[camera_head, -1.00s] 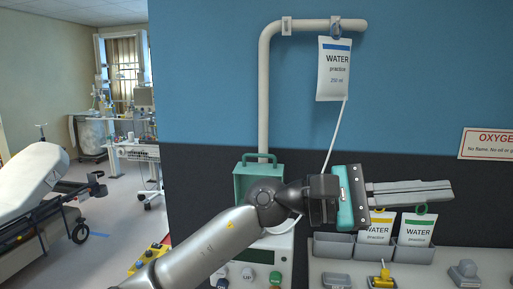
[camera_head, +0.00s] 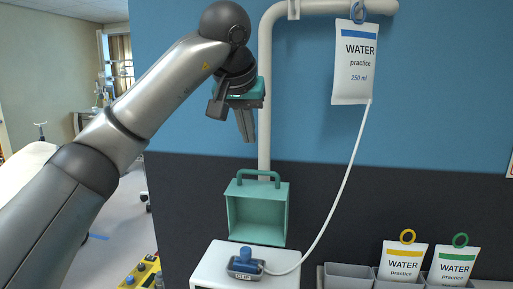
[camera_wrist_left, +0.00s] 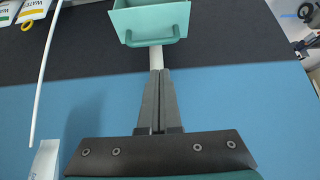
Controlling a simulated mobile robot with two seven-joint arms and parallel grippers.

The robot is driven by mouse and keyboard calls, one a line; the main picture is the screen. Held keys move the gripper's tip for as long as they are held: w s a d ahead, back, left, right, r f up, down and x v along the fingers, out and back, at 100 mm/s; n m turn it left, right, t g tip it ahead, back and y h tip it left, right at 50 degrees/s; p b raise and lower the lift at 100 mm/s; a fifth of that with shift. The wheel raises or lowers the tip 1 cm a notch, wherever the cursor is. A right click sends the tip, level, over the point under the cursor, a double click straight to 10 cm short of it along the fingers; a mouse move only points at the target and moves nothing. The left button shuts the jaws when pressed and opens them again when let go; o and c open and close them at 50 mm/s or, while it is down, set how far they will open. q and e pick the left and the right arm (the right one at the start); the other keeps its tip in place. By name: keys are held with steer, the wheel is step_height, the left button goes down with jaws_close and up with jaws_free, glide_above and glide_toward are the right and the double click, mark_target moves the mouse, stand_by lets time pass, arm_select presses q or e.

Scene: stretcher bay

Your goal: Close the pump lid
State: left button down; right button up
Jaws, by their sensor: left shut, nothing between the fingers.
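The pump (camera_head: 232,278) is a white box with a blue fitting (camera_head: 245,260) on its top. Its teal lid (camera_head: 257,215) stands upright at the back, open, with a handle (camera_head: 258,175) along its upper edge. The lid also shows at the top of the left wrist view (camera_wrist_left: 150,17), handle toward my fingers. My left gripper (camera_head: 246,138) is shut and empty, pointing down, above and a little left of the lid, apart from it. In the left wrist view the closed fingers (camera_wrist_left: 158,80) end just short of the handle in the picture. My right gripper is not in view.
A pale pole (camera_head: 264,130) rises behind the lid. A water bag (camera_head: 355,65) hangs from it, with a white tube (camera_head: 345,185) running down to the pump. Grey bins (camera_head: 348,272) with two water bags (camera_head: 402,262) stand at right. A yellow control box (camera_head: 143,272) is at lower left.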

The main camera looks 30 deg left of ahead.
arm_select(q)
steer(key=x, duration=0.8)
steer(key=shift+s+d+f, duration=0.1)
steer(key=shift+f, duration=0.1)
steer(key=shift+w+f+p, duration=0.3)
steer(key=shift+w+f, duration=0.05)
steer(key=shift+f, duration=0.1)
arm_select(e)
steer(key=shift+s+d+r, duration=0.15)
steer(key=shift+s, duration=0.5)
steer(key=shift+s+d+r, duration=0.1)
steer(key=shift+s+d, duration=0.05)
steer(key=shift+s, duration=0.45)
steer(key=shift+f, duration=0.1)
